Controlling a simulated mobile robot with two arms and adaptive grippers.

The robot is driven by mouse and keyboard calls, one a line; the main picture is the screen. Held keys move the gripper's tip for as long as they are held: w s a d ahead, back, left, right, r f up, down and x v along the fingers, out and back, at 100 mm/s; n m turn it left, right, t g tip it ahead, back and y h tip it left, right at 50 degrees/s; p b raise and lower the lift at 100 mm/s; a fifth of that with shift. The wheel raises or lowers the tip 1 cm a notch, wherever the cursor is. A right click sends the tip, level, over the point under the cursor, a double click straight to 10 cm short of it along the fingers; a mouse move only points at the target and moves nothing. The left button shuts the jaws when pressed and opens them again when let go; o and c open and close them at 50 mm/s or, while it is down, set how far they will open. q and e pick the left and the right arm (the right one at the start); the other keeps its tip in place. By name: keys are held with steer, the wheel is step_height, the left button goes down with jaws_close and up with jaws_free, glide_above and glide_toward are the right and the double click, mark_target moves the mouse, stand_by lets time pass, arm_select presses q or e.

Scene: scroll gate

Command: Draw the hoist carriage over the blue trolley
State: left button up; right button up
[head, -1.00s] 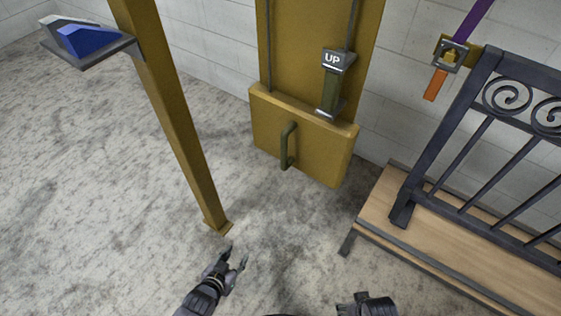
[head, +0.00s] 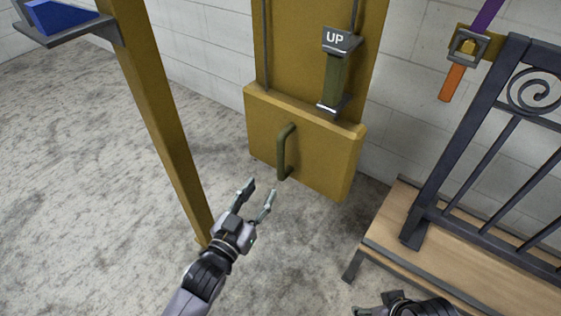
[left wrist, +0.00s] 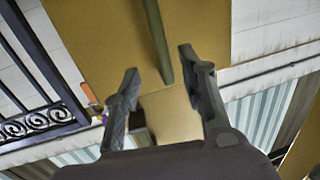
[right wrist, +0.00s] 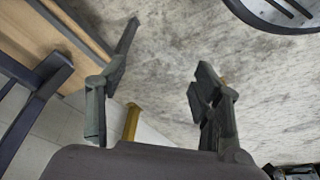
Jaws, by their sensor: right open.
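A yellow box-like unit (head: 308,150) with an upright olive handle (head: 286,155) stands at the wall in the head view; I cannot tell if it is the hoist carriage. My left gripper (head: 259,192) is open and empty, just below and left of the handle in the picture, apart from it. In the left wrist view, a dark green bar (left wrist: 159,42) shows beyond the open fingers. My right gripper (right wrist: 168,50) is open and empty in its wrist view; its arm is at the head view's bottom edge. No blue trolley can be made out with certainty.
An olive grip marked UP (head: 338,70) is above the box. A yellow post (head: 158,115) with a shelf carrying a blue block (head: 58,16) is at left. A wooden platform (head: 420,210) with a dark railing (head: 440,150) is at right. The grey floor (head: 90,200) is clear.

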mark_target(279, 163)
arm_select(q)
steer(key=b+x, duration=0.2)
steer(key=x, duration=0.9)
steer(key=shift+w+d+f, duration=0.1)
steer(key=shift+w+d, duration=0.05)
steer(key=shift+w, duration=0.1)
steer(key=shift+w+d, duration=0.15)
steer(key=shift+w, duration=0.25)
arm_select(e)
steer(key=w+a+r+t, duration=0.1)
steer(key=w+t, duration=0.1)
steer(key=w, duration=0.3)
steer(key=w+a+r+t+y, duration=0.1)
steer(key=w+a+r+t, duration=0.1)
steer(key=w, duration=0.3)
steer(key=shift+t, duration=0.7)
arm_select(q)
steer(key=shift+c, duration=0.4)
arm_select(e)
steer(key=shift+a, duration=0.1)
arm_select(q)
jaws_close()
